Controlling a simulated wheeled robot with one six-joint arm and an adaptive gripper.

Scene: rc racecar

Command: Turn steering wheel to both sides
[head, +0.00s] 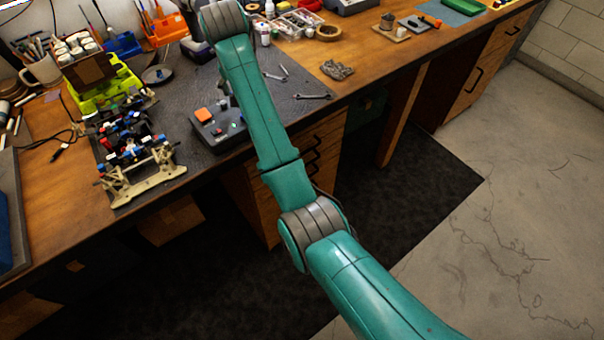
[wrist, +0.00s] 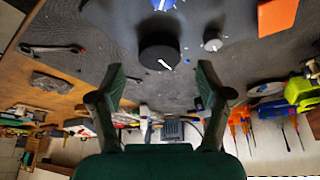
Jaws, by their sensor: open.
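A dark control box (head: 213,136) with an orange square block or button (head: 203,115) on it stands on the grey mat near the bench's front edge, partly behind my arm. In the wrist view a round black knob (wrist: 158,53) with a white mark sits on a dark surface; it may be the steering wheel. My gripper (wrist: 162,73) is open and empty, its fingertips apart on either side of the knob's near side. I cannot tell whether they touch it. The RC car chassis (head: 135,150) with its tan bumper stands left of the box.
A small grey knob (wrist: 212,44), a blue knob (wrist: 164,4) and the orange block (wrist: 278,16) lie close to the black knob. Wrenches (head: 313,96) and a grey crumpled cloth (head: 337,70) lie right of my arm. A lime-green stand (head: 105,92) is behind the car.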

